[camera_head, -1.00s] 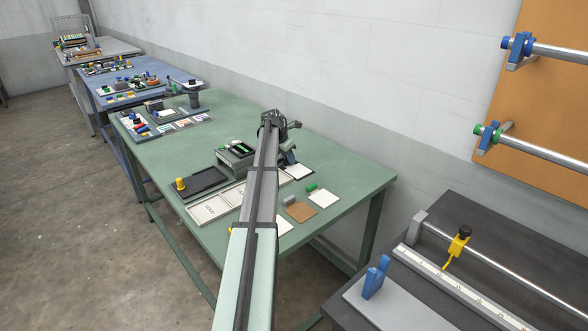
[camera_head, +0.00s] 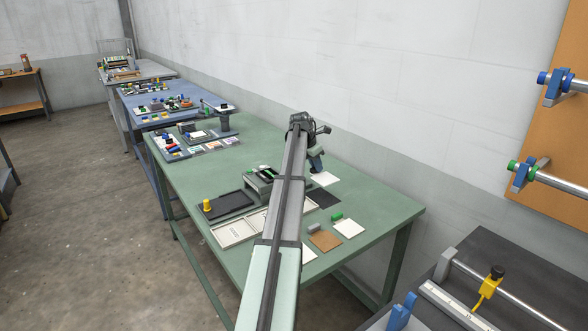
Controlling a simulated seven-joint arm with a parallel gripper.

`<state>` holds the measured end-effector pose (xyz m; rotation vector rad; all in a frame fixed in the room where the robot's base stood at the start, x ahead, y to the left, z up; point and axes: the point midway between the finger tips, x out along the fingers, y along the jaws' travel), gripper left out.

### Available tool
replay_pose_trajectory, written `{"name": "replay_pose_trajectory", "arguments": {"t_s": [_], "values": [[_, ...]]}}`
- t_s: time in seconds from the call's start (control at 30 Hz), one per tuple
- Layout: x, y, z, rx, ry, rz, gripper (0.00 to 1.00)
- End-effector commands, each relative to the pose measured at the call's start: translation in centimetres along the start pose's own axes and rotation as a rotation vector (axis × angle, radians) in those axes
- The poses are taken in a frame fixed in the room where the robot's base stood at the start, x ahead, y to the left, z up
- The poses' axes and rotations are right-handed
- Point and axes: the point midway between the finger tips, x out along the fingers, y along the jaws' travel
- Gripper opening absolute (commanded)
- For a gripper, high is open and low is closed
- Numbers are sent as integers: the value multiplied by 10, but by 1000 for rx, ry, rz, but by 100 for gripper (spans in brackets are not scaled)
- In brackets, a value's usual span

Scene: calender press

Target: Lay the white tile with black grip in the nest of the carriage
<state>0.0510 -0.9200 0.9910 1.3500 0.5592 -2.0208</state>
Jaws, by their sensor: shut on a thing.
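My gripper (camera_head: 317,162) is at the far end of my arm, above the right back part of the green table. It is shut on a white tile (camera_head: 325,179), which hangs just below it. The black grip is hidden in the jaws or too small to make out. A bare dark square (camera_head: 323,199) lies on the table below the tile. A dark flat tray (camera_head: 225,206) with a yellow knob (camera_head: 207,205) stands to the left, beside a grey unit with green parts (camera_head: 262,178). I cannot tell which part is the carriage or its nest.
White framed trays (camera_head: 233,232) lie at the table's front edge, partly behind my arm. A brown tile (camera_head: 325,241), a white tile (camera_head: 348,228), a green block (camera_head: 336,217) and a grey block (camera_head: 314,228) lie at right. The green table (camera_head: 384,212) is clear at its right end.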

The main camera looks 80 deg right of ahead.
Motion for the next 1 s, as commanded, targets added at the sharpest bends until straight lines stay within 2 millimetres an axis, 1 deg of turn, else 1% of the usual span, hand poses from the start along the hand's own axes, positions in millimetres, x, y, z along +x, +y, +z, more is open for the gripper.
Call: {"name": "replay_pose_trajectory", "arguments": {"t_s": [0.17,0.3,0.4,0.57,0.8,1.0], "values": [[-8,-1,3,0,0,0,0],[-11,-15,3,1,0,-1,0],[-9,-16,3,-1,0,-1,0],[6,-16,-4,-1,1,-2,0],[41,-16,-18,-1,0,-2,0],[54,-15,-23,-1,1,-2,0]]}}
